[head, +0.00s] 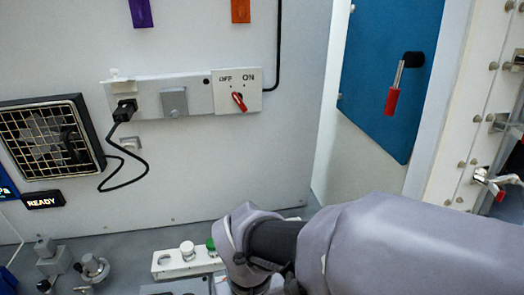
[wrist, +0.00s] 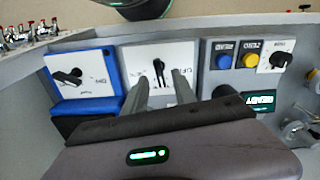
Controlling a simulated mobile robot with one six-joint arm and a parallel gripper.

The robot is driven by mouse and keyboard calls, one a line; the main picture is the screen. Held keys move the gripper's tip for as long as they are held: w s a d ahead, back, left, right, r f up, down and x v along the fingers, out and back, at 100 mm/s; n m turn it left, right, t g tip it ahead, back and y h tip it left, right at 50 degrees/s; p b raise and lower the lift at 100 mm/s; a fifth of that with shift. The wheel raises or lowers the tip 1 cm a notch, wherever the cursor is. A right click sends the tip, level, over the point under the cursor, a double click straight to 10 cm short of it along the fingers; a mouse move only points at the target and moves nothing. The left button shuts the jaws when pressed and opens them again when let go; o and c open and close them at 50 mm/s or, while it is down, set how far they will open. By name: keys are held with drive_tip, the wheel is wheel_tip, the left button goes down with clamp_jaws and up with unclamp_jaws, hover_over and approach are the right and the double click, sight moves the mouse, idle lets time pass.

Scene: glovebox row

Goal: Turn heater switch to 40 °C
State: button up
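In the wrist view my gripper (wrist: 161,80) is open, with a clear gap between its two grey fingers. The fingertips point at a white panel with a black knob (wrist: 158,72), which shows between them. I cannot tell whether the fingers touch it. To the left, a blue-framed box carries a white plate with another black knob (wrist: 67,77), turned sideways. Their small labels are tilted or upside down and unreadable, so I cannot tell which one is the heater switch. In the head view the gripper is hidden; my arm fills the lower right.
A grey box to the right has a blue button (wrist: 224,61), a yellow button (wrist: 250,60), a third black knob (wrist: 279,60) and a green-lit display (wrist: 258,101). On the wall are a red OFF/ON switch (head: 239,102) and a fan (head: 50,138). A blue panel (head: 390,75) stands right.

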wheel_tip(320, 180, up, 15)
drive_tip(key=p, duration=0.6)
drive_tip(key=shift+r, duration=0.2)
